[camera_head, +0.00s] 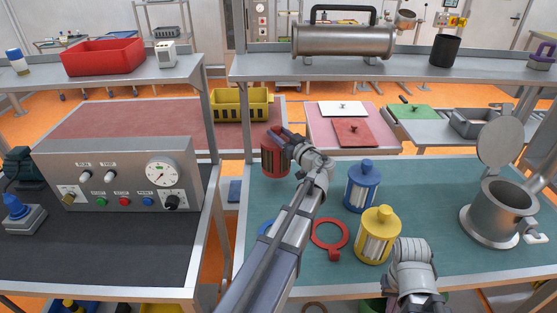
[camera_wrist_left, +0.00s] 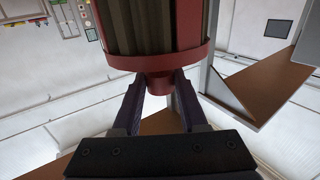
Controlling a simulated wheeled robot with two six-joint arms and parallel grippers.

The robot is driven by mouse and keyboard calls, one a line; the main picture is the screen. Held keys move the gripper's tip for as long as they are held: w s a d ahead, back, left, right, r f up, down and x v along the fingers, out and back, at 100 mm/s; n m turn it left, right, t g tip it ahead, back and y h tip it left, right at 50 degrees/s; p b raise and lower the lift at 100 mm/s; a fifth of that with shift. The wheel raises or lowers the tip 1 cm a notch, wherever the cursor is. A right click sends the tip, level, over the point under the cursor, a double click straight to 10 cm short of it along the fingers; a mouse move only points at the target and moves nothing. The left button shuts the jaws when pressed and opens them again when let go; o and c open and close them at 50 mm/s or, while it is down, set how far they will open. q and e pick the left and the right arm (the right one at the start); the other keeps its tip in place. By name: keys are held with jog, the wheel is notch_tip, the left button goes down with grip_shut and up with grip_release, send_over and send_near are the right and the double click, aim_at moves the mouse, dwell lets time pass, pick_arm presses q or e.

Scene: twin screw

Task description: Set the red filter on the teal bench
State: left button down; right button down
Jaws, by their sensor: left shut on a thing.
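The red filter (camera_head: 274,160) is at the back left corner of the teal bench (camera_head: 425,262) in the head view. My left gripper (camera_head: 284,139) is shut on it. In the left wrist view, the two fingers of my left gripper (camera_wrist_left: 160,92) sit on either side of the small red knob at the filter's end; the red filter (camera_wrist_left: 150,35) shows its red rim and dark ribbed body. I cannot tell whether the filter touches the bench. My right arm shows at the bottom right, but its gripper does not.
A blue filter (camera_head: 362,187) and a yellow filter (camera_head: 377,236) stand on the teal bench, with a red ring (camera_head: 330,250) beside them. A grey pot with an open lid (camera_head: 500,210) stands at the right. A control box (camera_head: 120,175) stands on the left table.

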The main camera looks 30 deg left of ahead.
aim_at(279, 148)
pick_arm(q)
jog(key=shift+f+b, duration=2.5)
jog(key=shift+f, duration=0.6)
jog(key=shift+r, duration=0.15)
jog(key=shift+c, duration=2.2)
grip_release()
jog(key=shift+r+p, duration=0.1)
jog(key=shift+p, duration=0.2)
jog(key=v, duration=1.2)
